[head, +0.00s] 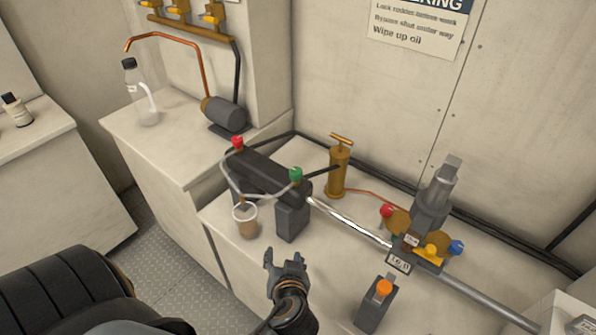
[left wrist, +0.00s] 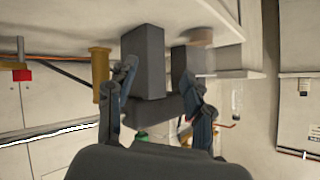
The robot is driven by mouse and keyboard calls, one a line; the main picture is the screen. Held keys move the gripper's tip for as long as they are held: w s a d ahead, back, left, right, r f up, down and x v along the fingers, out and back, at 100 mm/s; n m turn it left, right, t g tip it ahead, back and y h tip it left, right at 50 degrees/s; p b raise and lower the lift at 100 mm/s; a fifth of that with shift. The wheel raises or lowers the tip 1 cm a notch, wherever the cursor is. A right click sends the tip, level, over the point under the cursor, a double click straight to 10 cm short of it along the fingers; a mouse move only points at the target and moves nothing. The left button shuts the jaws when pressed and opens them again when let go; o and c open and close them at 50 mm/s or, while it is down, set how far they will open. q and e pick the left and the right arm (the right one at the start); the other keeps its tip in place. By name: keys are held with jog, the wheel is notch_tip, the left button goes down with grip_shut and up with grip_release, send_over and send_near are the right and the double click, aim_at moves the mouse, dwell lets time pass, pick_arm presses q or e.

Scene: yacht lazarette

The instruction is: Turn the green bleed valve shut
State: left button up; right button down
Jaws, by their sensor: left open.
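The green bleed valve (head: 296,175) is a small green knob on top of the right end of a dark horizontal cylinder (head: 262,170), above a grey block. In the left wrist view, which looks upside down, a bit of the green knob (left wrist: 141,135) shows between the fingers, mostly hidden by the gripper body. My left gripper (head: 285,262) is open and empty, in front of and below the valve, apart from it. Its two fingers also show in the left wrist view (left wrist: 163,100). My right gripper is not in view.
A red knob (head: 237,142) sits on the cylinder's left end. A cup of brown fluid (head: 246,222) with a clear hose stands left of the grey block. A brass pump (head: 338,170) stands behind right. An orange-topped grey box (head: 376,305) is right of the gripper.

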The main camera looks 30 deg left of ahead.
aim_at(296, 174)
pick_arm(q)
jog(key=w+d+r+n+t+y, duration=0.1)
jog(key=w+r+n+t+y, duration=0.15)
jog(key=r, duration=0.45)
jog(key=w+d+r+n+t+y, duration=0.1)
jog(key=w+d+r+t+y, duration=0.15)
jog(key=r, duration=0.45)
jog(key=shift+h, duration=0.4)
jog(key=p+x, duration=0.1)
jog(key=x, duration=0.3)
jog(key=p+x, duration=0.2)
jog(key=x, duration=0.2)
jog(key=p+x, duration=0.2)
jog(key=x, duration=0.2)
jog(key=shift+s+a+f, duration=0.15)
jog(key=shift+s+a, duration=0.05)
jog(key=shift+a, duration=0.3)
jog(key=shift+w+a+f, duration=0.1)
jog(key=shift+w+a, duration=0.25)
jog(key=shift+w, duration=0.05)
